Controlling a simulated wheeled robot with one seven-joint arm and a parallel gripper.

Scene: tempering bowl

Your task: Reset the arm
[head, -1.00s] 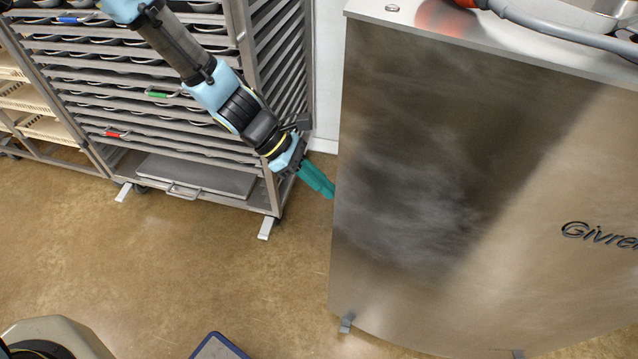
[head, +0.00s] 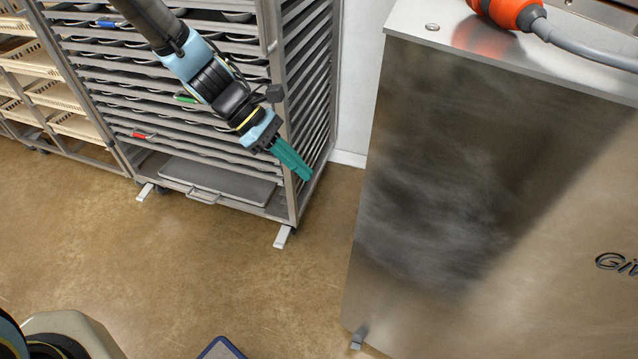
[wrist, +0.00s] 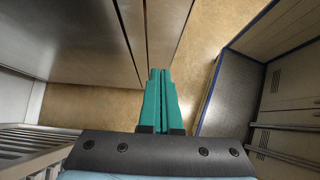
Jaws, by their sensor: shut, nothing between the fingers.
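My gripper (head: 293,161) hangs at the end of my arm in the head view, in front of the right side of the tray rack (head: 216,188). Its teal fingers point down and to the right. In the wrist view the two fingers of my gripper (wrist: 160,75) lie together, shut with nothing between them. They are over bare floor there, with the steel cabinet's edge ahead.
A steel cabinet (head: 440,200) stands on the right, with an orange connector (head: 515,12) and grey cable on top. Cream crates (head: 58,95) sit at the far left. Brown floor (head: 200,270) is open in front. A blue-edged dark platform (wrist: 228,95) lies right in the wrist view.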

